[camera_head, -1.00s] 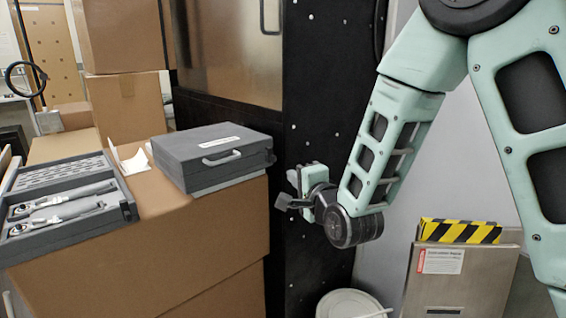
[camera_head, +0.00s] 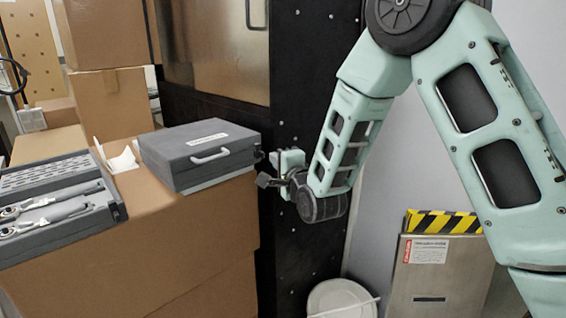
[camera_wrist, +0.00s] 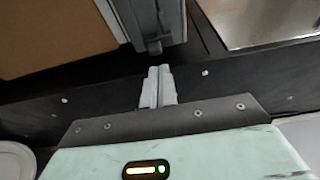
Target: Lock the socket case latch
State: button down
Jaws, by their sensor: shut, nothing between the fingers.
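A closed grey socket case (camera_head: 200,152) with a white label and a light handle lies on a cardboard box, near its right end. The case also shows in the wrist view (camera_wrist: 168,20), at the top. A small dark piece (camera_wrist: 154,46), perhaps the latch, sticks out at its lower edge; whether it is locked I cannot tell. My gripper (camera_head: 263,181) is just right of the case's right side, in front of the black panel. In the wrist view my fingers (camera_wrist: 160,72) are together and empty, pointing at the dark piece with a small apparent gap.
An open tool case (camera_head: 60,210) with ratchets lies on the left of the cardboard box (camera_head: 190,245). A black panel (camera_head: 300,90) stands close behind my gripper. A white bucket (camera_head: 342,298) and a metal bin (camera_head: 440,270) with a striped top are low on the right.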

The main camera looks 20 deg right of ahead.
aim_at(259, 155)
jog(key=shift+w+a+p, duration=0.1)
jog(key=shift+w+p, duration=0.2)
jog(key=shift+w, duration=1.55)
jog(key=shift+s+a+f+b, duration=0.1)
jog(key=shift+s+a+b, duration=0.2)
jog(key=shift+a+b, duration=0.25)
jog(key=shift+s+a+f+b, duration=0.1)
jog(key=shift+s+a+b, duration=0.2)
jog(key=shift+a, duration=0.4)
jog(key=shift+s+a+r, duration=0.1)
jog(key=shift+a+r, duration=0.1)
jog(key=shift+a, duration=0.15)
